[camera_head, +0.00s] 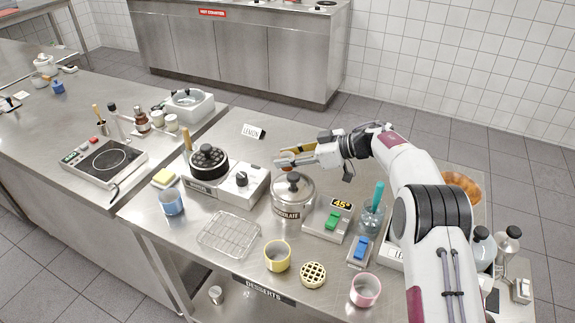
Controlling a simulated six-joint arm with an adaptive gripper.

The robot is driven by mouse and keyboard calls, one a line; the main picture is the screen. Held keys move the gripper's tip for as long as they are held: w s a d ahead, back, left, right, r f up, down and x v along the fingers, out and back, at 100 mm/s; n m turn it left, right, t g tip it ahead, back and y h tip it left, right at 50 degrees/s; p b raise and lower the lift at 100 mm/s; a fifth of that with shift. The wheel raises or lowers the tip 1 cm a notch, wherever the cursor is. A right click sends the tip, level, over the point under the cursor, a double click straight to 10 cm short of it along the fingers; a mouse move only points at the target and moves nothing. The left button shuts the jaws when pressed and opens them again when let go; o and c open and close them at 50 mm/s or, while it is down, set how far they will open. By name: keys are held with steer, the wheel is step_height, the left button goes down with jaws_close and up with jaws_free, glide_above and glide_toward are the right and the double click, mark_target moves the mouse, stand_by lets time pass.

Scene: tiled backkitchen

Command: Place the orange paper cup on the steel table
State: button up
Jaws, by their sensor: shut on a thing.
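My gripper (283,162) is above the back of the near steel table (262,190), just behind and above the lidded steel pot labelled "chocolate" (293,205). Its fingers point left and are shut on a small orange thing (286,158), which I take to be the orange paper cup. Only a little of it shows between the fingers, so I cannot tell its tilt. A gap between it and the table top cannot be judged clearly from this view.
A "lemon" card (253,131) stands at the table's back edge. A burner with a black pan (208,162) is left. A wire rack (228,234), yellow cup (277,256), pink cup (365,290) and blue cup (172,202) are in front. Bare steel lies around the card.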

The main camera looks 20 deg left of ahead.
steer(key=shift+f, duration=1.45)
steer(key=shift+f, duration=0.15)
steer(key=o, duration=0.8)
steer(key=shift+d+r, duration=0.15)
steer(key=shift+r, duration=0.05)
steer(key=v, duration=1.1)
steer(key=shift+d+r, duration=0.15)
steer(key=shift+d, duration=0.15)
steer(key=shift+w+r, duration=0.1)
